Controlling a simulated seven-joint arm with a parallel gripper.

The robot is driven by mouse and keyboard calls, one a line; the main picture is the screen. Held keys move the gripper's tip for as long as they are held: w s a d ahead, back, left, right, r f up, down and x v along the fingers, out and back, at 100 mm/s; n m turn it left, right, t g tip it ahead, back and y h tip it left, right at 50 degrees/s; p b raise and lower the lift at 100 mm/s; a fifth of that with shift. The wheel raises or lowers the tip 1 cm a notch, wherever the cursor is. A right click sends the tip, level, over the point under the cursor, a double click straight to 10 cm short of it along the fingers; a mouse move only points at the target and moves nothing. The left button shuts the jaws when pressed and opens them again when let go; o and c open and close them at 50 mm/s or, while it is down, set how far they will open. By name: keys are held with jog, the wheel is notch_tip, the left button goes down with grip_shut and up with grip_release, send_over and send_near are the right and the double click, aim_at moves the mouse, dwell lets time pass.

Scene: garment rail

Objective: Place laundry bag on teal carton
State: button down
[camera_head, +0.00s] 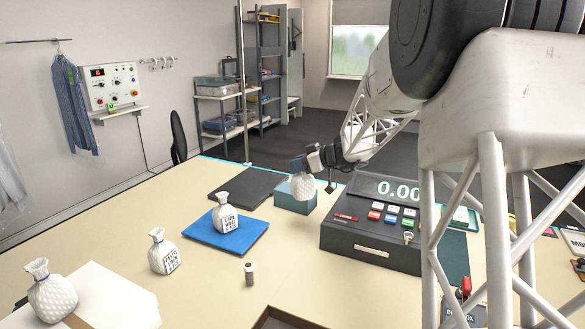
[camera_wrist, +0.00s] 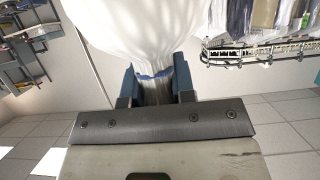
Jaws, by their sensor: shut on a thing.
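My gripper (camera_head: 307,162) is shut on the gathered neck of a white laundry bag (camera_head: 301,187). In the wrist view the two blue fingers (camera_wrist: 155,88) pinch the bag's neck, and the white bag (camera_wrist: 150,30) fills the top middle. The teal carton (camera_head: 293,198) stands on the table's far side, directly below or just behind the bag. The bag's bottom overlaps the carton's top in the head view; I cannot tell whether it touches.
A black cash register (camera_head: 370,240) stands close to the carton's right. A dark mat (camera_head: 245,187) lies to its left. A blue mat (camera_head: 225,238) bears another white bag (camera_head: 225,214). Two more white bags (camera_head: 163,252) stand at the left. A small jar (camera_head: 249,274) stands in front.

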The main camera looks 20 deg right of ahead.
jog(key=w+d+f, duration=0.1)
jog(key=w+d, duration=0.1)
jog(key=w, duration=1.2)
jog(key=shift+w+d+f, duration=0.15)
jog(key=shift+w+d, duration=0.1)
jog(key=shift+d, duration=0.1)
jog(key=shift+f, duration=1.75)
jog(key=shift+f, duration=0.15)
jog(key=c, duration=1)
grip_release()
jog(key=shift+o, duration=0.2)
jog(key=v, duration=1.2)
